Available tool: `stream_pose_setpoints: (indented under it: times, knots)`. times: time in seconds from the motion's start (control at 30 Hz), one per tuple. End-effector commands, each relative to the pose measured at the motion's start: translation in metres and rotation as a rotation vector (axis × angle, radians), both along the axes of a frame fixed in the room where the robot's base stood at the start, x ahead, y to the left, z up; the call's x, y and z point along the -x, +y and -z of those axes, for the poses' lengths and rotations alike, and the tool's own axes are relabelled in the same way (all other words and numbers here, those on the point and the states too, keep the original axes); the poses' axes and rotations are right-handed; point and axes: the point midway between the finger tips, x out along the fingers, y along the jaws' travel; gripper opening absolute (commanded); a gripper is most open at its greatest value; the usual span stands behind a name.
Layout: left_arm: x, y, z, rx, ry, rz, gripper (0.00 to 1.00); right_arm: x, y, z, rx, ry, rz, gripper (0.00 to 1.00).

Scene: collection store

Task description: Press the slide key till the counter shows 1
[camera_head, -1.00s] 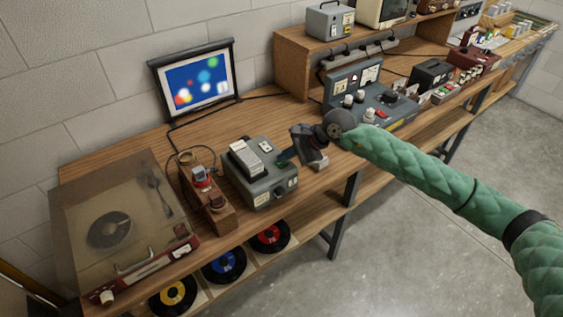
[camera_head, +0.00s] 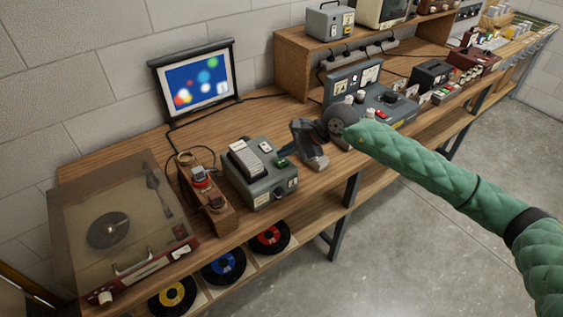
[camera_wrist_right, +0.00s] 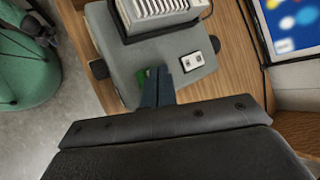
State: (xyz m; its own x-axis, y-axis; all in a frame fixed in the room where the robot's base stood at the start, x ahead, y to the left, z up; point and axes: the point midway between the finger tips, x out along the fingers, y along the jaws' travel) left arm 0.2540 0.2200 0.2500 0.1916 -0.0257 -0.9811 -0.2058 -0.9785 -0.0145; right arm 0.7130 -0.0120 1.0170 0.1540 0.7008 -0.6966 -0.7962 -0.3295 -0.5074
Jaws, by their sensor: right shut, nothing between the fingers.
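The slide projector (camera_head: 262,187) is a grey box with a tray of white slides (camera_head: 245,160) on top; it also shows in the wrist view (camera_wrist_right: 188,72). A green key (camera_head: 282,161) sits on its top near the right edge, partly hidden by my fingers in the wrist view (camera_wrist_right: 141,77). A small white plate with dark marks (camera_head: 265,146) is on the top behind it; I cannot read a number there. My right gripper (camera_head: 294,152) is shut and empty, its tips beside the green key, apparently just clear of it. My left gripper is out of view.
A lit screen (camera_head: 197,82) with coloured blobs stands at the back. A wooden device (camera_head: 215,212) and a record player (camera_head: 110,230) are left of the projector. A grey control console (camera_head: 395,110) stands behind my right wrist. Bare wood shows behind the projector.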

Motion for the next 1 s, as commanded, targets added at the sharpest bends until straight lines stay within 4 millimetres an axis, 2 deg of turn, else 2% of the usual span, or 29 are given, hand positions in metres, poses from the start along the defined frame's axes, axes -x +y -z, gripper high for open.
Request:
stream_pose_setpoints:
  times: [0.27, 0.8, 1.0]
  knots:
    - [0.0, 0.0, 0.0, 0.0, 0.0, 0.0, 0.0, 0.0, 0.0, -0.005, 0.0, 0.0, 0.0, 0.0]
    - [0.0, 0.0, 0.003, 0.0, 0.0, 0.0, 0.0, 0.0, 0.0, -0.047, 0.0, 0.0, 0.0, 0.0]
    - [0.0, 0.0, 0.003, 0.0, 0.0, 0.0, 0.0, 0.0, 0.0, -0.05, 0.0, 0.001, 0.001, 0.0]
